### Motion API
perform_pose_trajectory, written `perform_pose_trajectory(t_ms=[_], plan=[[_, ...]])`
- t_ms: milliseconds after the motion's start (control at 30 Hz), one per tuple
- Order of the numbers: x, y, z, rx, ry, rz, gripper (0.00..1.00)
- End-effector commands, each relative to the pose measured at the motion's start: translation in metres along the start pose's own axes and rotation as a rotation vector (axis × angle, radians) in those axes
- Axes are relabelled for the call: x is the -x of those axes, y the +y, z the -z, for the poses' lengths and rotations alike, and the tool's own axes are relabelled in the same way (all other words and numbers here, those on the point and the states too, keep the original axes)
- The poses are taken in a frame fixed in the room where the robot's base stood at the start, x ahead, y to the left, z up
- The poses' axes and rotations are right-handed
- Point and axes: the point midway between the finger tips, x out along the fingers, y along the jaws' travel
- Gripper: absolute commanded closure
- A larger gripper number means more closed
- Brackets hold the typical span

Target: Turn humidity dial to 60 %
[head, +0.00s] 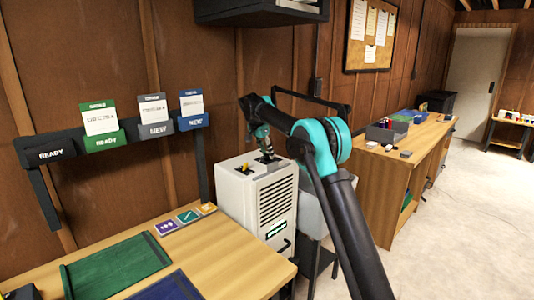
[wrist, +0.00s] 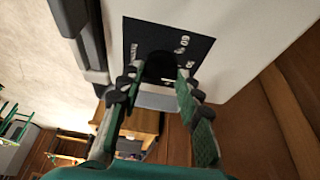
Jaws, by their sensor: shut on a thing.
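The white dehumidifier (head: 268,200) stands beside the wooden table, with a louvred front. Its dark control panel (wrist: 145,35) shows in the wrist view with white markings. They are rotated and partly covered, so I cannot read the dial's setting for sure. The dark round humidity dial (wrist: 160,66) sits between my fingertips. My gripper (wrist: 158,76) is shut on the dial, one finger on each side. In the head view my gripper (head: 265,154) reaches down onto the top of the dehumidifier, and the dial is hidden there.
A small yellow part (head: 245,168) is on the dehumidifier's top, left of my gripper. The near table (head: 225,255) holds a green tray (head: 115,266) and coloured tiles. A card rack (head: 100,140) hangs on the wall. A workbench (head: 385,185) stands at right; the floor beyond is open.

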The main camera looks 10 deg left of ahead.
Motion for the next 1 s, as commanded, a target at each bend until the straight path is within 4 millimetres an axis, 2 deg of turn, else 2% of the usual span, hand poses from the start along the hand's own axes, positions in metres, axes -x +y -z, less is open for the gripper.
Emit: perform_pose_trajectory(t_ms=[267,433,1000], plan=[[0.0003,-0.0003,0.0003,0.039,0.001,0.020,0.95],[0.0003,0.0010,0.0008,0.121,0.003,0.054,0.95],[-0.0003,0.0050,0.0028,0.597,0.004,0.251,0.95]])
